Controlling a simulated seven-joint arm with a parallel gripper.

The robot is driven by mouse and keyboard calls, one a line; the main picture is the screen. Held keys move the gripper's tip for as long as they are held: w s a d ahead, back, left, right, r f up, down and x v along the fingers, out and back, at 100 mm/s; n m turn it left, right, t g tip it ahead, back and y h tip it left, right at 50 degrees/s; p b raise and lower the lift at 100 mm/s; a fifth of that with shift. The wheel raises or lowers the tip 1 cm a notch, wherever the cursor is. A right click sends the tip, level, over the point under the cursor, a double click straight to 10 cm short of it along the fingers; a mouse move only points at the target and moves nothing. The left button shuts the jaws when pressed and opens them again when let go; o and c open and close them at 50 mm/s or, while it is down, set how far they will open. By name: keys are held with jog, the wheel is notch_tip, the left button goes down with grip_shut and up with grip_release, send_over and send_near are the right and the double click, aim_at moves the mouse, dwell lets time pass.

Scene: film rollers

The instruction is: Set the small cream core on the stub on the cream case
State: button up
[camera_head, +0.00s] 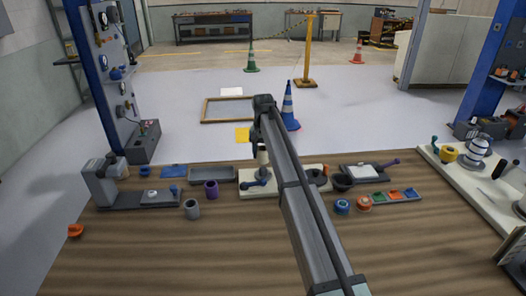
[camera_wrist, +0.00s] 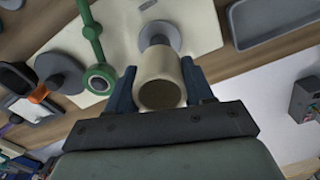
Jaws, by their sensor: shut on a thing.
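My gripper (camera_wrist: 158,70) is shut on a small cream core (camera_wrist: 160,92), a hollow cylinder, with one dark finger on each side. In the wrist view its open end faces the camera. The cream case (camera_wrist: 206,22) lies beyond it, with a grey round stub (camera_wrist: 160,30) just past the core's far end. The core hides part of the stub, so I cannot tell whether they touch. In the head view my gripper (camera_head: 262,138) is above the left part of the cream case (camera_head: 314,171), with the core (camera_head: 262,156) below it, partly hidden by my arm.
A green lever (camera_wrist: 92,38) stands on the case left of the core in the wrist view. In the head view, a purple cup (camera_head: 211,190) and a grey cup (camera_head: 192,209) stand left of the case. A grey tray (camera_head: 213,174) lies behind them. The front wooden tabletop is mostly clear.

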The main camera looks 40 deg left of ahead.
aim_at(263, 168)
jog(key=shift+f, duration=3.1)
jog(key=o, duration=1.1)
jog(key=shift+r, duration=0.1)
notch_tip(263, 168, up, 14)
jog(key=shift+f, duration=0.15)
